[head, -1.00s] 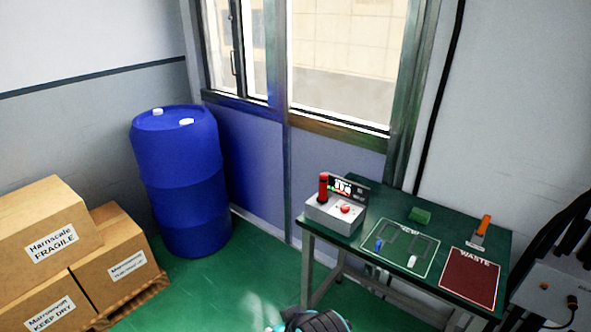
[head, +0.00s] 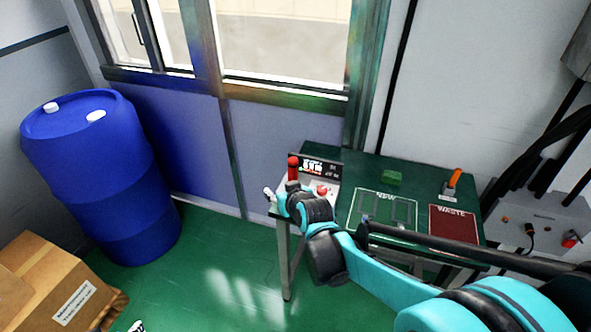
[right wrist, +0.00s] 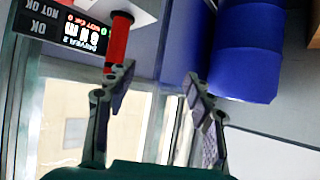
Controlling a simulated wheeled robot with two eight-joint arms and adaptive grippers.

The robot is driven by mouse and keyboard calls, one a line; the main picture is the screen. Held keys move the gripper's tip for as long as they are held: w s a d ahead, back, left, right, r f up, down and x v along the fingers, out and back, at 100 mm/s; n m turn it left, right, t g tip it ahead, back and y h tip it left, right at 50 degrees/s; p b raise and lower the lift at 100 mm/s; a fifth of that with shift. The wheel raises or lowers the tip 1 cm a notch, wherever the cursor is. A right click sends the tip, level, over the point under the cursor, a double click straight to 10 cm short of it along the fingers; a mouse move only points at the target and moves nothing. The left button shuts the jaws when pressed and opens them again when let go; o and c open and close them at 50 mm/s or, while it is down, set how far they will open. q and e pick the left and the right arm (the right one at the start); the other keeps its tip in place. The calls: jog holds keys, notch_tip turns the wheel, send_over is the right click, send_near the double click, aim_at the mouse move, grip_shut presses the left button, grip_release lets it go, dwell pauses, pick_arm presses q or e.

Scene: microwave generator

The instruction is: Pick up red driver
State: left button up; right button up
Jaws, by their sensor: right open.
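The red driver (head: 293,168) stands upright in the pale tester box (head: 328,201) at the left end of the green table. In the right wrist view the driver (right wrist: 117,42) shows beyond the left finger, off to the left of the gap between the fingers. My right gripper (head: 271,195) is by the left front of the tester box, just below the driver. Its fingers (right wrist: 160,85) are spread in the wrist view, with nothing between them. My right arm hides part of the box and the table's front. I do not see my left gripper.
The tester's black display (head: 316,167) stands behind the driver. A blue barrel (head: 100,170) and boxes stand left. Floor left of the table is clear.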

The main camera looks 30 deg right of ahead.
jog(key=m+t+h+p, duration=0.1)
jog(key=t+h, duration=0.1)
send_near(295, 167)
jog(key=w, duration=0.4)
jog(key=shift+w+d+f, duration=0.15)
jog(key=shift+f, duration=0.25)
jog(key=shift+g, duration=0.3)
jog(key=b+x, duration=0.1)
jog(key=x, duration=0.3)
jog(key=b+x, duration=0.2)
jog(key=x, duration=0.2)
jog(key=shift+d+f, duration=0.1)
jog(key=shift+d, duration=0.15)
jog(key=shift+s, duration=0.25)
jog(key=c, duration=0.3)
grip_shut()
